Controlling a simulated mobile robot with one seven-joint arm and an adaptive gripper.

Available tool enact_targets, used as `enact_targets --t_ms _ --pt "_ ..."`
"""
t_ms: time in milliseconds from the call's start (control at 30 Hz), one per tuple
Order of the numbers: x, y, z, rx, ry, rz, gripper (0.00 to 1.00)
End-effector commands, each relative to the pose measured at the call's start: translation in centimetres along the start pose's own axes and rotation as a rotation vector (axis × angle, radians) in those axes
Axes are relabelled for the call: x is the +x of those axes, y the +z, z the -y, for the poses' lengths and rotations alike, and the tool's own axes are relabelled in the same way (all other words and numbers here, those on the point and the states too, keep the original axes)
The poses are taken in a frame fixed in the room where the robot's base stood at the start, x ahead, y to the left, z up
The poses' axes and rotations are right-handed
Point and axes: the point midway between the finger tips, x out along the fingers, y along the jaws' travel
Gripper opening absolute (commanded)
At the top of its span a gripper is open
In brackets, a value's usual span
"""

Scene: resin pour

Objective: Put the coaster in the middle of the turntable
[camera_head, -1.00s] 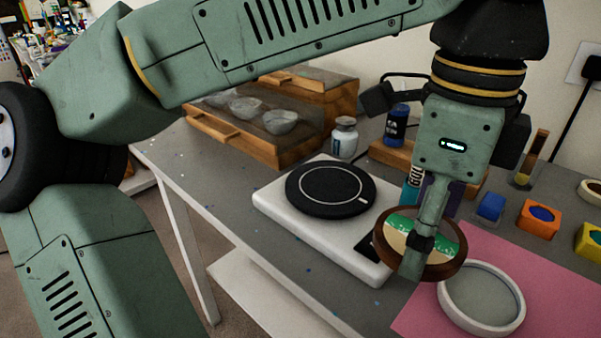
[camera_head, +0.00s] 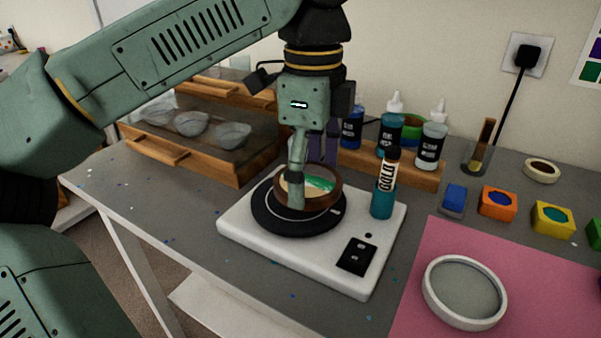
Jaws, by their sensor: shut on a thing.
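The coaster (camera_head: 322,186) is a round piece with a brown rim and a green and cream face. My gripper (camera_head: 295,195) is shut on it and holds it tilted, with its face toward the camera. The turntable (camera_head: 265,215) is a black disc with a pale ring line on a white base (camera_head: 310,262). My gripper hides part of the coaster and the turntable's middle.
A teal bottle (camera_head: 383,195) stands at the base's right side, close to the coaster. Bottles on a wooden rack (camera_head: 420,176) and a wooden case with bowls (camera_head: 215,165) are behind. A pink mat (camera_head: 450,245) with a white round mould (camera_head: 465,291) lies right.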

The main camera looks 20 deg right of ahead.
Motion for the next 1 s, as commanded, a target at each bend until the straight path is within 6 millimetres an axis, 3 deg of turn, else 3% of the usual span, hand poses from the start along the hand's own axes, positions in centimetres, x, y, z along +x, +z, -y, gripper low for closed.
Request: enact_targets --t_ms 233,533,933,967,1000 --pt "0.3 2.2 2.2 0.002 0.001 0.0 0.5" --pt "3.6 2.2 2.2 0.004 0.001 -0.001 0.5" --pt "4.3 2.3 2.2 0.001 0.001 0.002 0.5" --pt "4.2 2.2 2.2 0.002 0.001 0.001 0.8" --pt "4.2 2.2 2.2 0.002 0.001 0.001 0.82"
